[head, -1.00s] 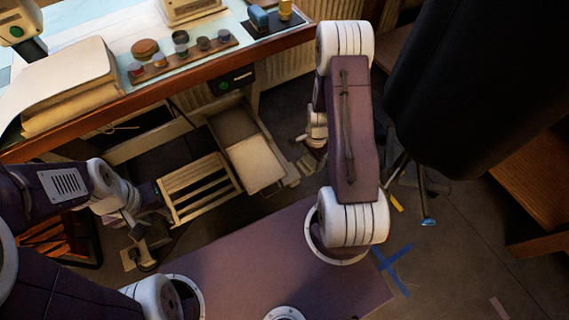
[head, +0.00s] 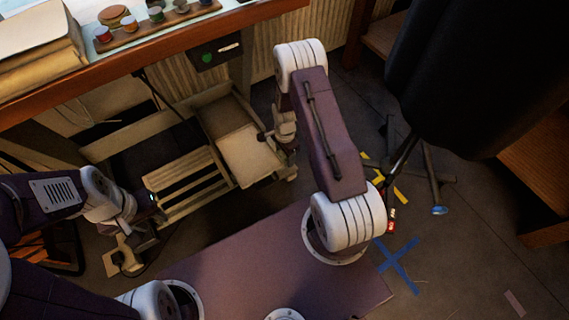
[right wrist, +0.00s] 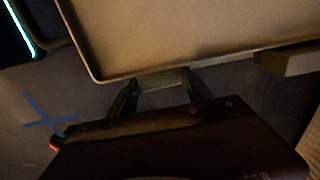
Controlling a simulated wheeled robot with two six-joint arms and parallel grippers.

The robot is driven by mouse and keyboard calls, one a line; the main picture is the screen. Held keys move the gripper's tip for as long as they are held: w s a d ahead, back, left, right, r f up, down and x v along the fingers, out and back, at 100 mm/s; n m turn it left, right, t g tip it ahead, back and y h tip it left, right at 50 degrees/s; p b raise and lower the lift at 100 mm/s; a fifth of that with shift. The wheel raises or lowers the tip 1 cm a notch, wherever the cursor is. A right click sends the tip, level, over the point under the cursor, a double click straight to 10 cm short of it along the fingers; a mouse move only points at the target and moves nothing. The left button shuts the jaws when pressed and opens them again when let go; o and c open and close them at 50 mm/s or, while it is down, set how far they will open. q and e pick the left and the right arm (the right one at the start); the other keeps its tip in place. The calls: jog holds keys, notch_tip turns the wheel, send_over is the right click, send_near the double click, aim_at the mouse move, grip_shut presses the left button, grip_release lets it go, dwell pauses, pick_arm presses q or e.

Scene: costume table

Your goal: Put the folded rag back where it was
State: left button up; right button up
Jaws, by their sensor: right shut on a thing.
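I cannot make out a folded rag for certain. A pale flat square (head: 250,155) lies at the front of an open, drawer-like box (head: 207,110) below the table; I cannot tell whether it is cloth or board. My right gripper (head: 284,133) is at the box's right side. In the right wrist view its fingers (right wrist: 162,82) are shut on a small part at the edge of a rimmed beige panel (right wrist: 190,35). My left gripper (head: 125,258) hangs low at the left, apart from the box; its jaw gap is unclear.
A slatted wooden piece (head: 188,188) is left of the pale square. The table (head: 140,77) above holds a thick beige stack (head: 40,50) and a rack of small pots (head: 155,20). A black garment (head: 475,80) hangs at right over stand legs.

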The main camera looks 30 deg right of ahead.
aim_at(284, 160)
jog(key=shift+w, duration=0.1)
notch_tip(284, 160, down, 4)
jog(key=b, duration=0.3)
jog(key=shift+f+b, duration=0.25)
jog(key=shift+b, duration=0.15)
jog(key=shift+r, duration=0.3)
jog(key=o, duration=1.3)
jog(key=shift+f, duration=0.15)
notch_tip(284, 160, up, 12)
jog(key=p, duration=0.9)
jog(key=shift+r, duration=0.2)
jog(key=s+a+r+n, duration=0.2)
jog(key=s+r+n, duration=0.2)
jog(key=r+n, duration=0.1)
jog(key=s+a+r+n, duration=0.3)
jog(key=r+n, duration=0.3)
jog(key=r, duration=0.2)
jog(key=s+a+r+n+t, duration=0.1)
jog(key=s+a+r+n, duration=0.1)
jog(key=s+r+n, duration=0.3)
jog(key=shift+s+a+r+n, duration=0.15)
jog(key=shift+s+r+n, duration=0.1)
jog(key=shift+r, duration=0.15)
jog(key=shift+s+a+r+n, duration=0.15)
jog(key=shift+s+r, duration=0.05)
jog(key=shift+r, duration=0.2)
